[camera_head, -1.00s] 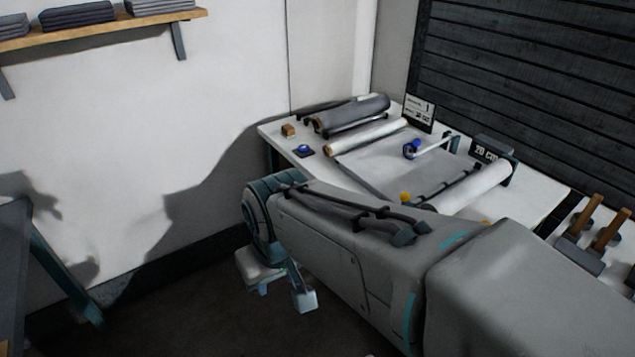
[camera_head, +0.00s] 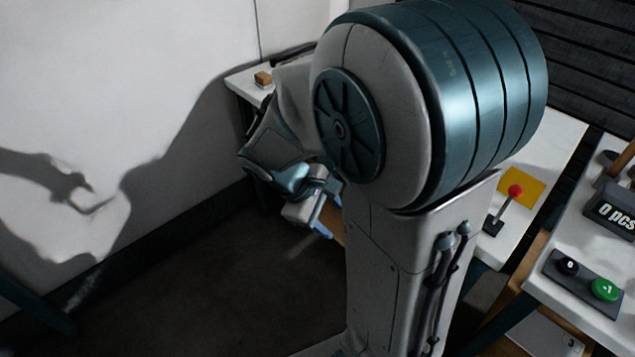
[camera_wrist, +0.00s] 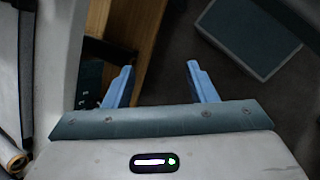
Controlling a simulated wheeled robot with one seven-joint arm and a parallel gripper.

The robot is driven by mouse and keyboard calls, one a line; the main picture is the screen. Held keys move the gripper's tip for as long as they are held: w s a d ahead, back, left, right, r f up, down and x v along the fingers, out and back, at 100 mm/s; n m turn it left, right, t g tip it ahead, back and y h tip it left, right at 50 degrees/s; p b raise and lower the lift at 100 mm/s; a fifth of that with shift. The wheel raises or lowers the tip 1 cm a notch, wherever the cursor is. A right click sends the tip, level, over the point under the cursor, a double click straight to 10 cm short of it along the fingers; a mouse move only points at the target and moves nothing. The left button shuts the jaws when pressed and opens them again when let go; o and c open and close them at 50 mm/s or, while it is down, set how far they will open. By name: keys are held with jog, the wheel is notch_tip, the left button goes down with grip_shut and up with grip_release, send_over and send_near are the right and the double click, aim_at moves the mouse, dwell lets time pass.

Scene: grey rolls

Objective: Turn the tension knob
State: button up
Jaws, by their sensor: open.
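The tension knob cannot be made out in either current view; my arm covers most of the worktable (camera_head: 560,140) in the head view. My gripper (camera_head: 328,217) hangs low at the table's near left side, beyond my arm's large joint. Its two blue fingers are apart with nothing between them. They also show in the wrist view (camera_wrist: 160,72), pointing over a wooden panel (camera_wrist: 150,35) and dark floor.
A red-tipped lever (camera_head: 515,190) stands by a yellow plate (camera_head: 524,184) on the table. A button box (camera_head: 585,285) and a "0 pcs" display (camera_head: 612,210) are at right. A small wooden block (camera_head: 263,78) sits at the table's far left corner. Floor at lower left is clear.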

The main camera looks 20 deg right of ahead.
jog(key=w+f+n+t+h+b, duration=0.2)
jog(key=w+f+n+h+b, duration=0.55)
jog(key=f, duration=0.35)
jog(key=w+a+f+n+t+h+b, duration=0.3)
jog(key=w+n+t+h+b, duration=0.15)
jog(key=w+n+t, duration=0.2)
jog(key=w+d+y+b, duration=0.1)
jog(key=w+d+b, duration=0.3)
jog(key=d, duration=0.8)
jog(key=shift+w+d+r+g, duration=0.25)
jog(key=shift+w+g, duration=0.2)
jog(key=shift+w, duration=0.25)
